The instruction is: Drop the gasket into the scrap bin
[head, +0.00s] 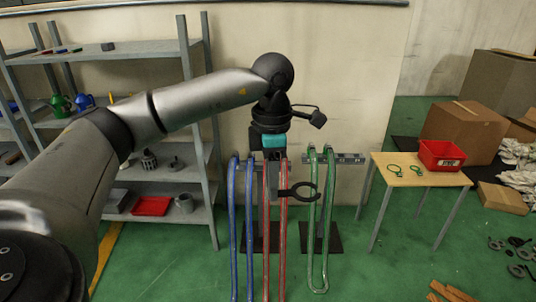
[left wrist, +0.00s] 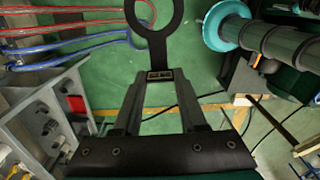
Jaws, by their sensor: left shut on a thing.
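My left gripper (head: 272,178) points down in front of the hanging hoses. It is shut on the tab of a black ring-shaped gasket (head: 303,200), which sticks out to the right, clear of any surface. In the left wrist view, the left gripper (left wrist: 160,80) pinches the tab, and the gasket (left wrist: 140,32) extends beyond the fingertips over the green floor. A red bin (head: 441,155), probably the scrap bin, stands on a small wooden table at the right, well away from the gripper. My right gripper is not in view.
Two green rings (head: 396,171) lie on the table (head: 400,158), left of the bin. Blue (head: 234,220), red (head: 283,240) and green (head: 326,240) hoses hang near the gripper. Grey shelves (head: 110,55) stand left. Boxes (head: 463,132) and loose floor parts (head: 497,244) lie right.

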